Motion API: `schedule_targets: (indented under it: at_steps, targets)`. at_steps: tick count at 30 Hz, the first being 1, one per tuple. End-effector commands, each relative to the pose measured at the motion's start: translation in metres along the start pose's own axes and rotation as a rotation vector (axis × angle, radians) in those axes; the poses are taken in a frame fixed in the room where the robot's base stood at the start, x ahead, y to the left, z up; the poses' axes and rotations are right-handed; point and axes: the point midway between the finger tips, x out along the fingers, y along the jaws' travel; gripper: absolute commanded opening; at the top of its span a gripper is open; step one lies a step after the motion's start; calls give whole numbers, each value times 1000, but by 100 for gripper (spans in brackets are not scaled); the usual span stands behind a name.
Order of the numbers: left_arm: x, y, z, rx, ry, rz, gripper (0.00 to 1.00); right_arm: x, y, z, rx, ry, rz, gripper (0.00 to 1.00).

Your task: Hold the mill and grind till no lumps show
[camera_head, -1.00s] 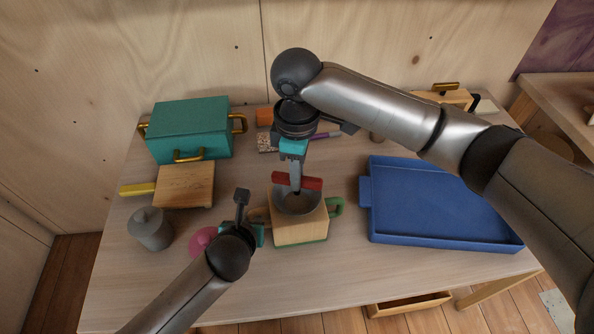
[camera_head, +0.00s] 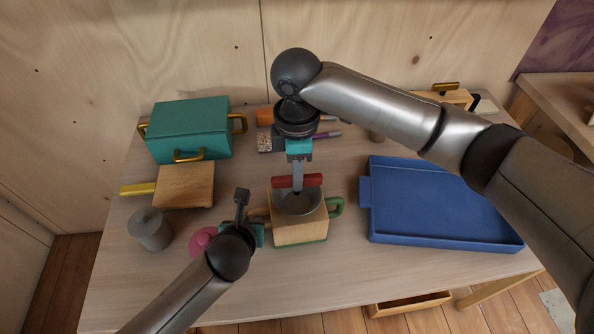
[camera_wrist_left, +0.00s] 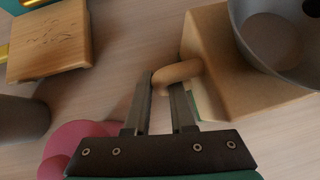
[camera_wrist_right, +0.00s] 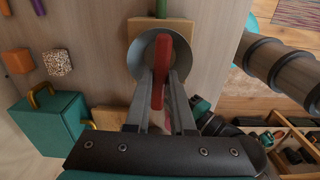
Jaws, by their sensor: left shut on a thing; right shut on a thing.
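The mill is a light wooden box (camera_head: 300,233) with a grey metal bowl (camera_head: 298,203) on top, at the middle of the table. A green handle (camera_head: 337,207) is on its right side. My left gripper (camera_head: 255,218) is shut on the wooden side handle, seen clearly in the left wrist view (camera_wrist_left: 177,72). My right gripper (camera_head: 297,180) is shut on the red crank grip (camera_wrist_right: 158,82) above the bowl. The bowl's inside is partly hidden by the grip and fingers; I cannot tell whether lumps are in it.
A blue tray (camera_head: 365,225) lies to the right. A teal box (camera_head: 190,130), a wooden board (camera_head: 185,186) with a yellow handle, a grey canister (camera_head: 150,232) and a pink item (camera_head: 201,240) stand to the left. A speckled block (camera_head: 264,141) lies behind.

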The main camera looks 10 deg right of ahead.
Motion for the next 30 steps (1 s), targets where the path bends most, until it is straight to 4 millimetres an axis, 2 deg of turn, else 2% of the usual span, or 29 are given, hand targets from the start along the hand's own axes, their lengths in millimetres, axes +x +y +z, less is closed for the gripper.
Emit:
schedule_targets:
  at_steps: [2,3,10,20,25,30]
  targets:
    - [0,2,-1,1,2,4,0,0,0,0,1,0,0,0]
    - [0,2,-1,1,2,4,0,0,0,0,1,0,0,25]
    - [0,2,-1,1,2,4,0,0,0,0,1,0,0,51]
    - [0,1,-1,1,2,4,0,-4,0,0,2,0,1,52]
    - [0,1,-1,1,2,3,0,-28,1,0,1,2,5,52]
    - [0,1,-1,1,2,3,0,-66,1,0,1,2,5,52]
